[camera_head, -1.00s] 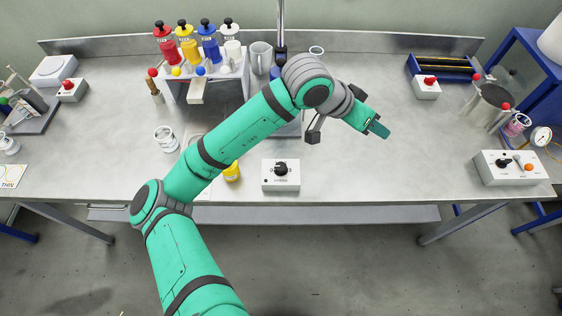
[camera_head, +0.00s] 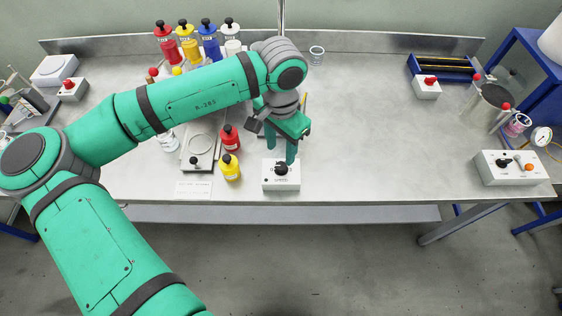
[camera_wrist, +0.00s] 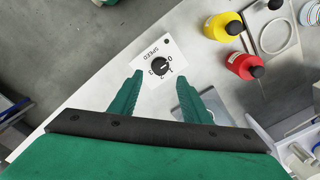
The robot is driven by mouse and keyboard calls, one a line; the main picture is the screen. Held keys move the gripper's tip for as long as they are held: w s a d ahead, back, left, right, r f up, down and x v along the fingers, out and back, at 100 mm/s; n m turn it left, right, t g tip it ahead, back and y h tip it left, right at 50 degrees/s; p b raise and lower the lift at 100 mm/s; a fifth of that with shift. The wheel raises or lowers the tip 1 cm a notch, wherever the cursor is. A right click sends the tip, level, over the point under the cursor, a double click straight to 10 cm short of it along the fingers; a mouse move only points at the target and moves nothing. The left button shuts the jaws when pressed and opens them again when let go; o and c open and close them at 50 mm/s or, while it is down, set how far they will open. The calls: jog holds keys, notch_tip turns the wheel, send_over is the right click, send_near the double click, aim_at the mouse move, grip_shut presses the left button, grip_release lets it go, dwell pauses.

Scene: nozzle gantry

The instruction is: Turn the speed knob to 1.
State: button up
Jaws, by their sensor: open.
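The speed knob (camera_head: 281,170) is a black knob on a white control box (camera_head: 270,184) at the table's front edge. In the wrist view the knob (camera_wrist: 160,66) sits among the numbers 0 to 3, with SPEED printed beside it. A pale mark on the knob lies toward the side of 0 and 1; I cannot tell exactly which number it meets. My gripper (camera_head: 282,145) is open and empty, pointing down close to the box. In the wrist view the fingertips (camera_wrist: 160,82) are spread apart, with the knob between and beyond them, apart from both.
A yellow bottle (camera_head: 231,169) and a red bottle (camera_head: 230,139) stand close to the left of the box. A tray with a wire loop (camera_head: 200,145) lies farther left. The tabletop (camera_head: 390,140) to the right is clear up to another control box (camera_head: 512,170).

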aim_at(281, 166)
notch_tip(281, 166, down, 8)
jog(key=shift+w+d+r, duration=0.1)
jog(key=shift+r, duration=0.1)
jog(key=c, duration=1)
